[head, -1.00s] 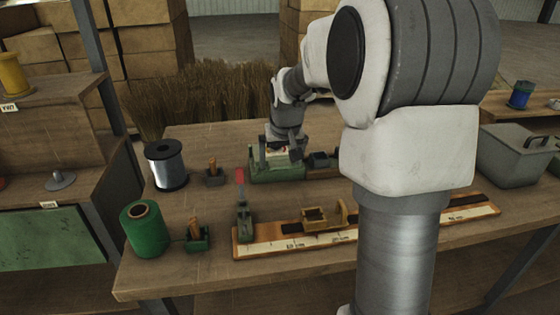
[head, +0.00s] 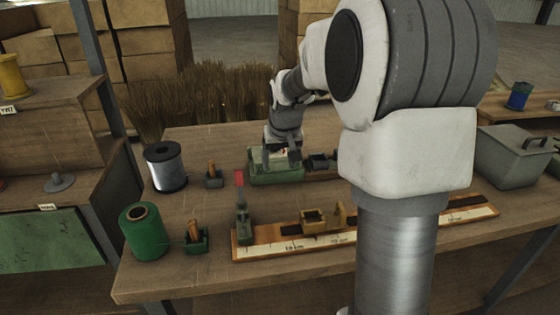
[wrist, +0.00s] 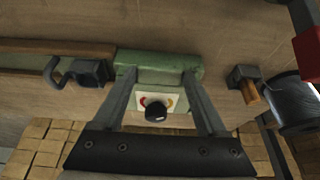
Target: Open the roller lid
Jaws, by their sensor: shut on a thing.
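The green winder unit (head: 276,179) stands toward the back of the workbench, below my arm. In the wrist view its rounded green top (wrist: 160,60) lies across the ends of my fingers, and a cream dial plate with a black knob (wrist: 156,111) shows between them. I take the rounded green part to be the roller lid. My gripper (head: 280,158) is shut on it, with one finger toward each side; it also shows in the wrist view (wrist: 160,77). The exact contact is hard to see, and I cannot tell how far the lid stands open.
A wire spool (head: 165,166) and a small wooden-handled block (head: 213,176) stand left of the unit. A red-tipped tool (head: 242,215) stands in front, by the measuring board (head: 290,246). A green twine spool (head: 143,231) is at front left. A dark clamp (head: 320,161) sits close right.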

